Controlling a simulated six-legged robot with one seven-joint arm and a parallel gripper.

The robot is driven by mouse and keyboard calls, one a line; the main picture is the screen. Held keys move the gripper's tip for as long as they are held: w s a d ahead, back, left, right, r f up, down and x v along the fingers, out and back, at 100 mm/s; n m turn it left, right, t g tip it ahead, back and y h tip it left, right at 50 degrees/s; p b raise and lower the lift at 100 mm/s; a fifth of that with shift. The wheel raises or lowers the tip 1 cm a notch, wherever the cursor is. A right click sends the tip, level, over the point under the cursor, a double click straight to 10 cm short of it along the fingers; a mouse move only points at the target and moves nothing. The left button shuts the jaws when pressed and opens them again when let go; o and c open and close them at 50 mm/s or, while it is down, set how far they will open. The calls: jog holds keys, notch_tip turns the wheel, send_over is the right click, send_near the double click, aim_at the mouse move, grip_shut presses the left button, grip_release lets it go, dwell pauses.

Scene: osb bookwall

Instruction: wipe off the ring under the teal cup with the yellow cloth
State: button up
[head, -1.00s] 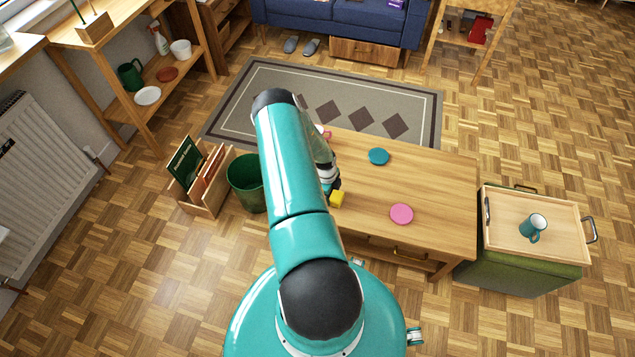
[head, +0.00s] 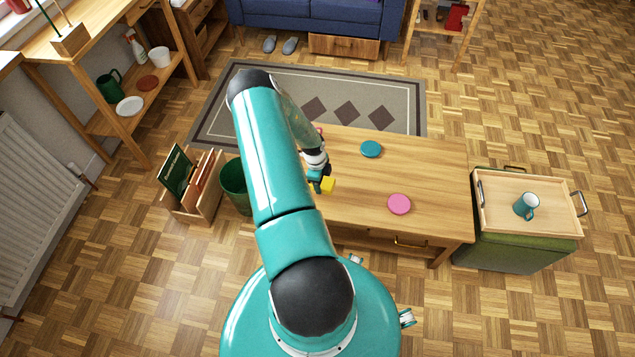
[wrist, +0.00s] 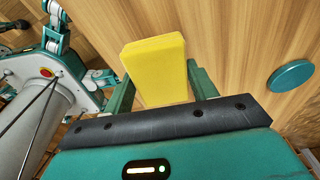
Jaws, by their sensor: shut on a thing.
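My gripper (wrist: 155,95) is shut on the yellow cloth (wrist: 154,62), which looks like a folded block between the two fingers. In the head view the cloth (head: 327,185) is over the left part of the wooden table (head: 430,180); I cannot tell whether it touches the top. The teal cup (head: 526,205) stands upright on the wooden tray at the right, away from my gripper. No ring mark can be made out in either view.
A teal coaster (head: 371,149) and a pink coaster (head: 399,204) lie on the table. The tray (head: 556,221) rests on a green ottoman (head: 512,252). A green bin (head: 236,187) stands left of the table. My arm hides part of the table's left side.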

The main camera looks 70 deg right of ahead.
jog(key=shift+w+r, duration=0.1)
jog(key=shift+r, duration=0.95)
